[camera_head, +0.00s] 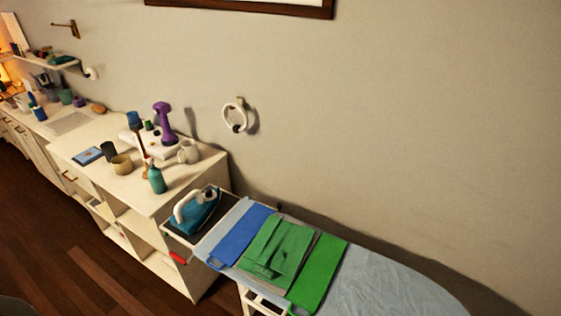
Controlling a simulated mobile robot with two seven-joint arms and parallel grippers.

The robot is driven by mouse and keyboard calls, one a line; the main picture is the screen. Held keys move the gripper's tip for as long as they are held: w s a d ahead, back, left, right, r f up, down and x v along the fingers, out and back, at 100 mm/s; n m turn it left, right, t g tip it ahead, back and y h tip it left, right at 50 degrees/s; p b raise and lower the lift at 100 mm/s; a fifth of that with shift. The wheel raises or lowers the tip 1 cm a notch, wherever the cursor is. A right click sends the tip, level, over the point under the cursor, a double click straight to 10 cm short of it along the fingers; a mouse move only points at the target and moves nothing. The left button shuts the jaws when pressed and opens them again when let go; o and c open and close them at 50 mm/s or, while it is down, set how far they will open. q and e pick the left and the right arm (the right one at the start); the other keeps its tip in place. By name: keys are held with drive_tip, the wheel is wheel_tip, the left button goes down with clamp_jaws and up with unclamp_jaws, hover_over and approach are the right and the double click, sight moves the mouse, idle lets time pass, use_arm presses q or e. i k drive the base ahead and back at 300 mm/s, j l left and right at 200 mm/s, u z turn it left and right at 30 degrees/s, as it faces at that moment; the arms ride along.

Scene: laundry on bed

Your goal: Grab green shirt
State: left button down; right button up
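Green cloth lies on the ironing board (400,285) at the lower middle of the head view. One piece is a folded green shirt (275,248), with loose flaps on its top and a greyish edge showing beneath. To its right is a flat, brighter green strip of cloth (320,270). To its left is a blue cloth (238,232). Neither of my grippers shows in the head view.
An iron (196,208) stands on the board's left end. Left of it is a white shelf unit (190,178) with a green bottle (156,180), cups and a purple steamer (165,122). A wall runs behind the board. Wooden floor (95,275) is clear at lower left.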

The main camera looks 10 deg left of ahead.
sight(283, 237)
drive_tip(key=u, duration=0.45)
drive_tip(key=i+j+u, duration=0.3)
drive_tip(key=i+u, duration=0.35)
drive_tip(key=i, duration=0.15)
